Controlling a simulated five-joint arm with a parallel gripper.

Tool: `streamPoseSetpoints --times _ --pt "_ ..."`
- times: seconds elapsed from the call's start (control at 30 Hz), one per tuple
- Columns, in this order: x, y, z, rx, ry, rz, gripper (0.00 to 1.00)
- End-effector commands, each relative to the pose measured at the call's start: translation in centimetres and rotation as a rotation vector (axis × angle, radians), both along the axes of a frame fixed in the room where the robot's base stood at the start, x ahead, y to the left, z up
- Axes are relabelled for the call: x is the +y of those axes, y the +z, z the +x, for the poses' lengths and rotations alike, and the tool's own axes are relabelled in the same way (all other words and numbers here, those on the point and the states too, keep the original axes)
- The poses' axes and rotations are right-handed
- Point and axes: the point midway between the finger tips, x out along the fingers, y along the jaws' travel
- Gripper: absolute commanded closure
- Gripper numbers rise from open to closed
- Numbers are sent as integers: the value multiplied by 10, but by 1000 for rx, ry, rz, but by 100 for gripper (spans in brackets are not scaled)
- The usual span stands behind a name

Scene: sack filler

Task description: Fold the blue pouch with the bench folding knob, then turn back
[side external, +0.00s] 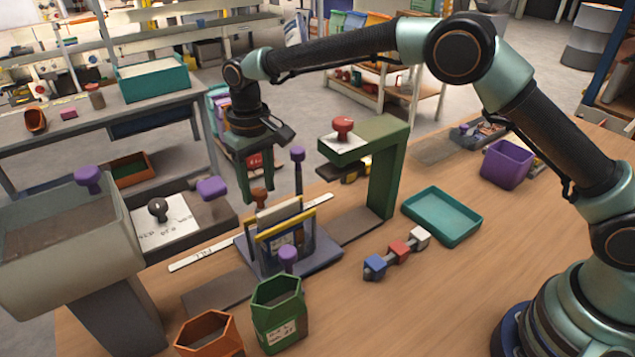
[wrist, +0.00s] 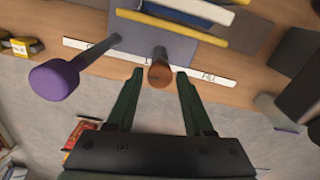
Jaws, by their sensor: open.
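My gripper (side external: 258,190) hangs open and empty over the far side of the folding bench (side external: 325,253). In the wrist view its two green fingers (wrist: 160,85) are spread, with an orange-brown knob (wrist: 160,73) between and just beyond their tips. That knob also shows in the side view (side external: 258,196), behind the bench frame. Contact between fingers and knob cannot be made out. The blue pouch (side external: 277,246) stands upright in the bench under a yellow bar (side external: 286,224), partly hidden by it. In the wrist view, a blue edge (wrist: 190,9) shows beside the yellow bar.
A purple knob on a post (side external: 297,154) rises close to my gripper; another purple knob (side external: 288,256) is in front. A green stand with a red knob (side external: 342,127) is right. A hopper (side external: 62,235) stands left. A teal tray (side external: 441,217) and several colored blocks lie right.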

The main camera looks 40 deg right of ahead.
Motion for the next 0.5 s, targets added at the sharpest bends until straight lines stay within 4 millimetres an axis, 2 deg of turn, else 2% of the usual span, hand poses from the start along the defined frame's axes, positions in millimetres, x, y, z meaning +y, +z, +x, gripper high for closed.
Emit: streamPoseSetpoints --times 0.17,0.5 --pt "0 18 1 -4 0 2 48" --pt "0 87 1 -6 0 3 48"
